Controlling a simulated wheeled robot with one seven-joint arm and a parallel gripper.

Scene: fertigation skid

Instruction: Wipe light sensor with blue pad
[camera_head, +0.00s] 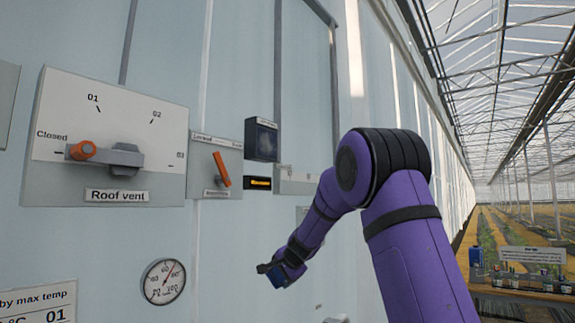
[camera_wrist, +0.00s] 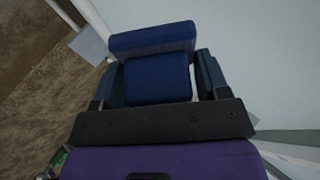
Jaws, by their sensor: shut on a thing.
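My gripper (camera_head: 273,269) is in front of the pale wall, low and right of the round gauge in the head view. In the wrist view my gripper (camera_wrist: 158,85) is shut on a blue pad (camera_wrist: 157,78), which has a wider blue part across its far end. The pad also shows as a small dark blue block in the head view (camera_head: 277,276). A dark square device with a dark glassy face (camera_head: 263,139), possibly the light sensor, is on the wall above my gripper, with a small lit amber display (camera_head: 258,183) below it. My gripper is apart from both.
A Roof vent dial panel (camera_head: 117,142) with an orange-tipped handle sticks out at left. A smaller panel with an orange lever (camera_head: 221,170) is beside it. A round gauge (camera_head: 163,281) is below. A box (camera_head: 297,181) is partly behind my arm. Planted rows lie at right.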

